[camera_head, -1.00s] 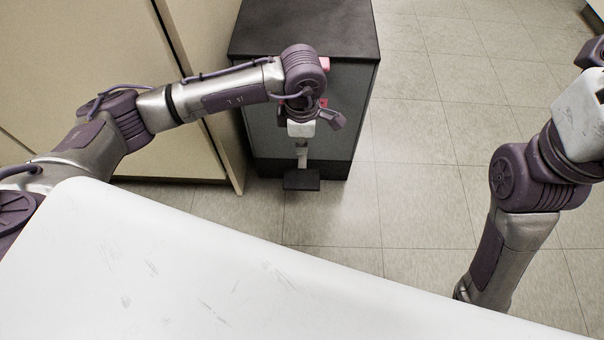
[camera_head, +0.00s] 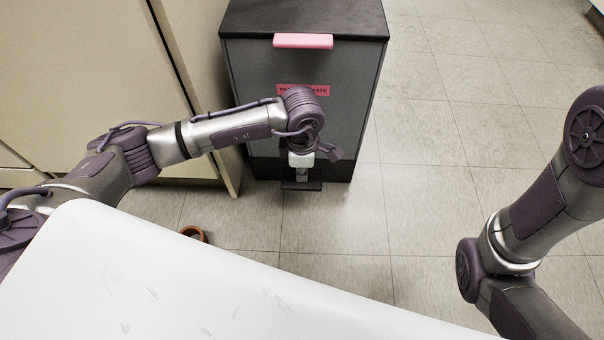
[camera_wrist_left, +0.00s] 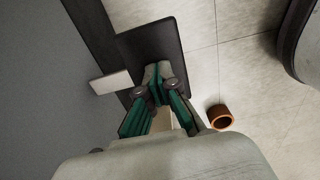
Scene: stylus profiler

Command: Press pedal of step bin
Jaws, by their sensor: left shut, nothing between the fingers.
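The step bin (camera_head: 350,100) is a dark grey cabinet with a black lid (camera_head: 300,15), which looks closed, and a pink front handle (camera_head: 303,41). Its black pedal (camera_head: 314,186) sticks out at the bottom front. My left gripper (camera_head: 301,178) points down at the pedal, shut and empty. In the left wrist view, its closed green-and-grey fingertips (camera_wrist_left: 158,72) overlap the near part of the black pedal plate (camera_wrist_left: 150,38). I cannot tell whether they touch it. My right arm shows at the right, but its gripper is out of view.
A white tabletop (camera_head: 200,285) fills the lower left foreground. Beige cabinets (camera_head: 90,80) stand left of the bin. An orange-brown ring-like object (camera_head: 193,233) lies on the tiled floor, also seen in the left wrist view (camera_wrist_left: 221,117). Floor to the bin's right is clear.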

